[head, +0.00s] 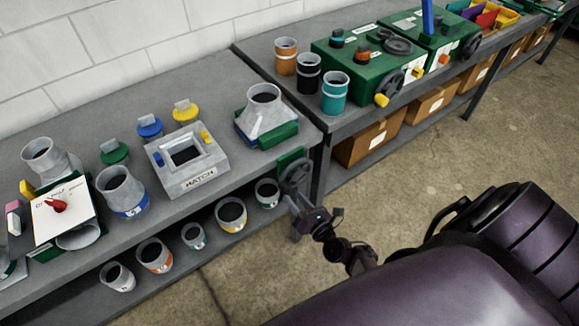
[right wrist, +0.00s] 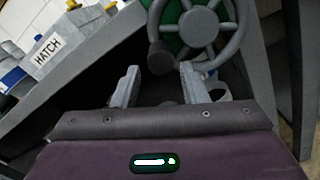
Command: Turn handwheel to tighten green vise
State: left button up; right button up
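The green vise (head: 280,133) sits at the right corner of the near bench, with a grey flared duct fitting (head: 265,108) in it. Its dark grey spoked handwheel (head: 297,172) hangs on a green plate at the bench's front edge. In the right wrist view the handwheel (right wrist: 200,28) shows large, with its handle knob (right wrist: 160,57) at the lower left of the rim. My right gripper (head: 302,212) is just below the wheel. In the right wrist view its two fingers are apart (right wrist: 160,75), with the knob at or just beyond the gap; contact cannot be told. My left gripper is not in view.
A grey HATCH box (head: 187,165) and several fittings stand on the near bench (head: 60,130). Several cans, such as a yellow-banded one (head: 231,215), stand on its lower shelf. A second bench with green machines (head: 360,62) adjoins at the right. Open floor (head: 420,160) lies in front.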

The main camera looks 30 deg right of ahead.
jog(key=s, duration=0.2)
jog(key=shift+s, duration=0.4)
jog(key=s+a+f+n+g+y+b, duration=0.1)
jog(key=s+a+f+n+g, duration=0.25)
jog(key=f+n, duration=0.45)
jog(key=s+a+f+n+g+y+b, duration=0.1)
jog(key=s+a+f+n+g, duration=0.2)
jog(key=s+f+n, duration=0.3)
jog(key=s+a+f+n+g+y+b, duration=0.1)
jog(key=s+a+f+n+g, duration=0.2)
jog(key=f+n, duration=0.6)
jog(key=s+f+n+g+h+b, duration=0.1)
jog(key=s+f+n+g, duration=0.2)
jog(key=s+n, duration=0.7)
jog(key=s+d+f+n+g+h+b, duration=0.1)
jog(key=s+f+n+g+h+b, duration=0.1)
jog(key=s+f+n+g, duration=0.2)
jog(key=s+f+n, duration=0.3)
jog(key=s+n, duration=0.3)
jog(key=s, duration=0.1)
jog(key=shift+s+d+f+n+h, duration=0.25)
jog(key=shift+s+d+n+h, duration=0.05)
jog(key=shift+s+n, duration=0.1)
